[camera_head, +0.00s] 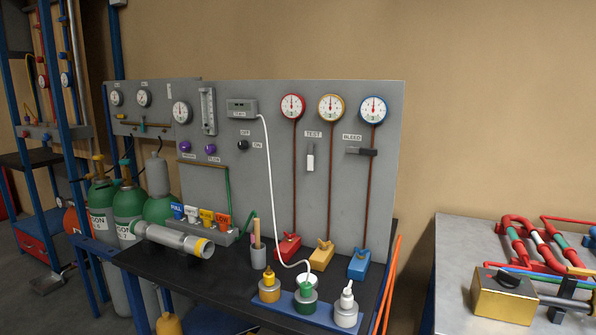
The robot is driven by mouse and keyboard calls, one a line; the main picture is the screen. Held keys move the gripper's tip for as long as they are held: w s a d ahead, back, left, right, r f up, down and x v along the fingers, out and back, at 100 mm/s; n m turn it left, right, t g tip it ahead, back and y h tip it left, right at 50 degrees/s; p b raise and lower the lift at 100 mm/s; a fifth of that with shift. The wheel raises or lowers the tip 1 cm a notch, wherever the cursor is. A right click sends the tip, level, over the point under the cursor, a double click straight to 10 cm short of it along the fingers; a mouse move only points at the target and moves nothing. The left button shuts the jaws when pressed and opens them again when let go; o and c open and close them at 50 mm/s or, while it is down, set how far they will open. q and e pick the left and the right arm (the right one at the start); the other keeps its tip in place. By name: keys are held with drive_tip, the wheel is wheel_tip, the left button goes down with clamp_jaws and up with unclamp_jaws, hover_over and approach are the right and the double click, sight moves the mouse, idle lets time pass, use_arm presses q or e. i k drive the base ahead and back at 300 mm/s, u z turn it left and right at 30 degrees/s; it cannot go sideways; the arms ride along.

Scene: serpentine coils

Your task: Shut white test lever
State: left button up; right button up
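The white test lever (310,162) is on the grey upright panel (340,200), below the "TEST" label (313,134). Its white handle points about straight down, with a darker part at its top. A dark lever (361,151) under the "BLEED" label to its right lies about horizontal. Neither of my grippers shows in the head view.
Red, yellow and blue gauges (331,108) sit above the levers. The black bench (240,270) holds small coloured blocks, a blue tray (278,300) of bottles and a white hose. Green cylinders (128,203) stand left. A metal table (455,255) with pipework stands right.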

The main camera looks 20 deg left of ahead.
sight(310, 156)
drive_tip(key=u, duration=0.8)
drive_tip(key=i, duration=1)
drive_tip(key=u, duration=0.65)
